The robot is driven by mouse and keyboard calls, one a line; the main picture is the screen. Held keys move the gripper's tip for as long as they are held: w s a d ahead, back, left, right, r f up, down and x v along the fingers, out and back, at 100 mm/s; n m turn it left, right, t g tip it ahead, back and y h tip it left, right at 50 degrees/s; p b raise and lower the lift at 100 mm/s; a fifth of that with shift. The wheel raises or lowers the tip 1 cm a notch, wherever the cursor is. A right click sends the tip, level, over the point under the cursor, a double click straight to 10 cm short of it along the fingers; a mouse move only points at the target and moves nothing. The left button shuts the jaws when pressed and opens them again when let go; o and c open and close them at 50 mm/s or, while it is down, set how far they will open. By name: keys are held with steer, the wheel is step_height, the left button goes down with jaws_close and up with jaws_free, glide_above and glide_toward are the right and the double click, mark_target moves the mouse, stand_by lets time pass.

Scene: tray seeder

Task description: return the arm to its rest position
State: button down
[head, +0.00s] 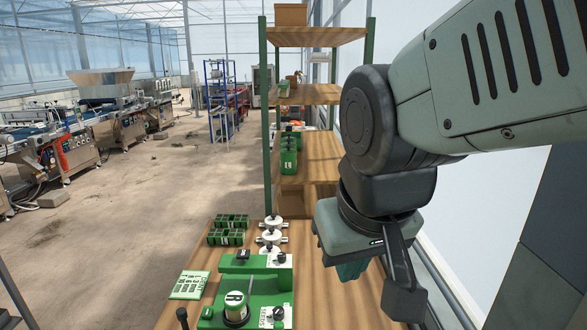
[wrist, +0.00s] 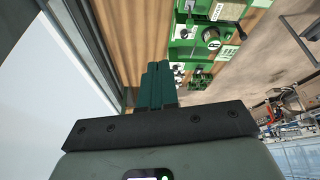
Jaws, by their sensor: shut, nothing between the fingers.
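My gripper (head: 352,271) hangs on the right side of the head view, above the wooden bench (head: 327,300) and close to the window side. Its green fingers point down and are partly hidden behind my wrist. In the wrist view the fingers (wrist: 156,84) are together and hold nothing. My arm reaches in from the upper right, bent at the wrist. The gripper is apart from the green fixtures on the bench, which lie to its left.
Green fixtures (head: 238,288) with a cylinder marked R, a printed card (head: 189,285), dark green trays (head: 228,229) and white round parts (head: 272,237) sit on the bench. A wooden shelf rack (head: 309,95) stands behind. Machines (head: 70,135) line the left.

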steer(key=s+d+r+m+t, duration=0.1)
steer(key=s+d+r+m, duration=0.1)
steer(key=s+d+r, duration=0.1)
steer(key=shift+s+d+r, duration=0.25)
steer(key=shift+s+d, duration=0.4)
steer(key=shift+s, duration=0.75)
